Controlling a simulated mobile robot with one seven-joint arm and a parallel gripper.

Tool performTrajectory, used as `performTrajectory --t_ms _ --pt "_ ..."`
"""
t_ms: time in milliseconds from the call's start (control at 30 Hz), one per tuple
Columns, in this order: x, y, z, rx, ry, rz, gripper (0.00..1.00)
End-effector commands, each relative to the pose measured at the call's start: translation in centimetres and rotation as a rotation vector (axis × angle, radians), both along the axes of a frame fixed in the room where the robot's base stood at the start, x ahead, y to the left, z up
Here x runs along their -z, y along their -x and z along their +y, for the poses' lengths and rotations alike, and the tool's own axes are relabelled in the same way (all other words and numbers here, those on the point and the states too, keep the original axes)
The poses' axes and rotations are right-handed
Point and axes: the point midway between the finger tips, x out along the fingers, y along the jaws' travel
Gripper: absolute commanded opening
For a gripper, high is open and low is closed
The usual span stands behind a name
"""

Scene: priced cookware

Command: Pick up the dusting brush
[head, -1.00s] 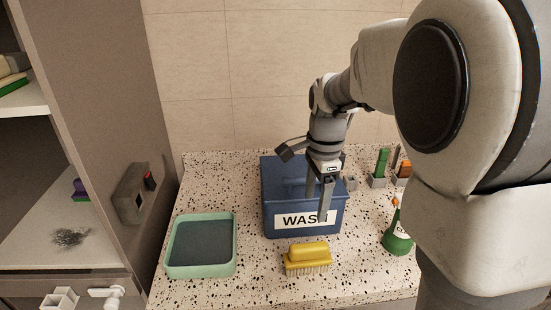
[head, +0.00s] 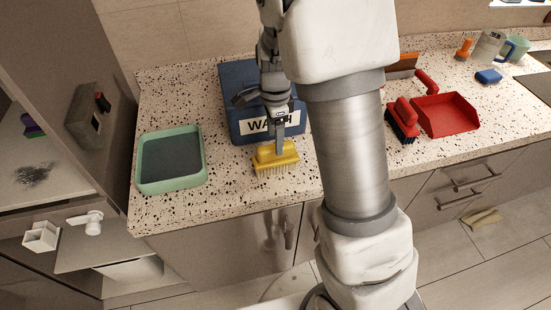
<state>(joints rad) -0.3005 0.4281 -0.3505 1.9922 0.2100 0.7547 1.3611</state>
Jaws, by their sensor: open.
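A red brush with dark bristles (head: 402,117) lies on the speckled counter to the right of my arm, beside a red dustpan (head: 446,114). It looks like the dusting brush. A yellow brush with pale bristles (head: 267,156) stands bristles down in front of the blue WASH bin (head: 236,117). My gripper (head: 280,148) is open and points down at the yellow brush, in front of the bin's label. Its fingers overlap the yellow brush's top in the picture; I cannot tell whether they touch it. The red brush is well away from my gripper.
A green tray (head: 140,178) stands at the counter's left. A blue sponge (head: 488,77), mugs (head: 488,47) and an orange item (head: 464,47) are at the back right. An open cabinet is at left. My arm hides the middle of the counter.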

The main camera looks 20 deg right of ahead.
Motion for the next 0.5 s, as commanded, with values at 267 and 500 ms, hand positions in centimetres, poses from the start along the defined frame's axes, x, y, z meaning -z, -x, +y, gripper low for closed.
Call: performTrajectory --t_ms 267,500 --pt "3.9 -0.1 -0.2 0.001 0.001 0.006 0.75" --pt "5.1 -0.1 -0.2 0.000 0.000 0.001 0.75"
